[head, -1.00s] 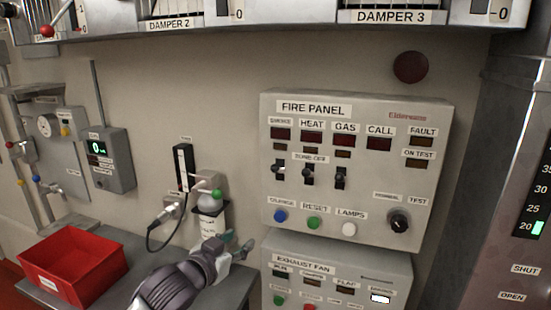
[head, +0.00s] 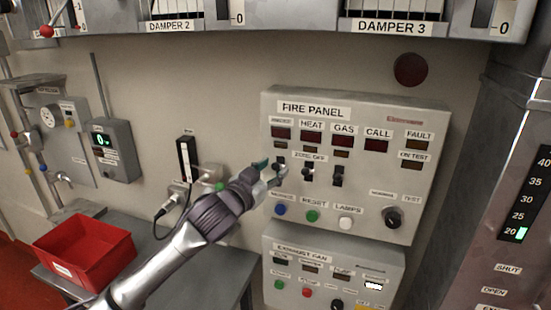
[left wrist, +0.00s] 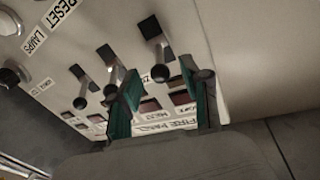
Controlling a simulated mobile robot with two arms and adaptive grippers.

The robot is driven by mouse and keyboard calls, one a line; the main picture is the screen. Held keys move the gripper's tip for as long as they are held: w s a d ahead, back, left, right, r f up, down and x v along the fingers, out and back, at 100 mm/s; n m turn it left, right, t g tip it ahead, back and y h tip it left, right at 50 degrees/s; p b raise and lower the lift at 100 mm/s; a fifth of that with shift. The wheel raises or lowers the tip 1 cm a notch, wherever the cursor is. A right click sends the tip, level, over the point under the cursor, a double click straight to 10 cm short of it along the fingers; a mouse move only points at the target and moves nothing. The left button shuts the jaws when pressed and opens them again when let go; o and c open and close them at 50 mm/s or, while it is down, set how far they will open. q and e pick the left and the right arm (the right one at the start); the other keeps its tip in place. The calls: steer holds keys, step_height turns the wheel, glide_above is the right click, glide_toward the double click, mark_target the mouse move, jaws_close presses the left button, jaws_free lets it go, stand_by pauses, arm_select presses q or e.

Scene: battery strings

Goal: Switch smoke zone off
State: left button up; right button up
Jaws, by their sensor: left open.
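The grey fire panel (head: 365,200) is on the wall, with lever switches under the SMOKE, HEAT and GAS labels and a ZONE OFF label among them. The smoke zone switch (head: 279,161) is the leftmost and is partly hidden by my left gripper (head: 269,173). The gripper is open in front of it. In the left wrist view the panel appears roughly upside down. There the smoke lever (left wrist: 158,55) is the nearest one, and its knob shows between the two teal fingertips (left wrist: 152,82). I cannot tell whether they touch it. My right gripper is not in view.
The heat switch (head: 308,170) and gas switch (head: 338,176) are close on the right. Blue, green and white buttons (head: 345,223) are below. An exhaust fan panel (head: 390,275) hangs underneath. A red bin (head: 110,262) stands on the bench at left.

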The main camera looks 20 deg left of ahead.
arm_select(q)
steer(key=shift+x, duration=1)
jaws_close()
steer(key=shift+s+f, duration=0.1)
steer(key=shift+f, duration=0.1)
steer(key=shift+f+m+t+h+b, duration=0.8)
steer(key=shift+t+b, duration=0.65)
steer(key=shift+b, duration=3.3)
steer(key=shift+f+m+t+h+b, duration=0.7)
steer(key=shift+t+b, duration=0.7)
steer(key=shift+b, duration=3.3)
steer(key=shift+f+m+t+h+b, duration=0.55)
steer(key=shift+t+h+b, duration=0.7)
steer(key=shift+b, duration=3.5)
steer(key=shift+t, duration=0.3)
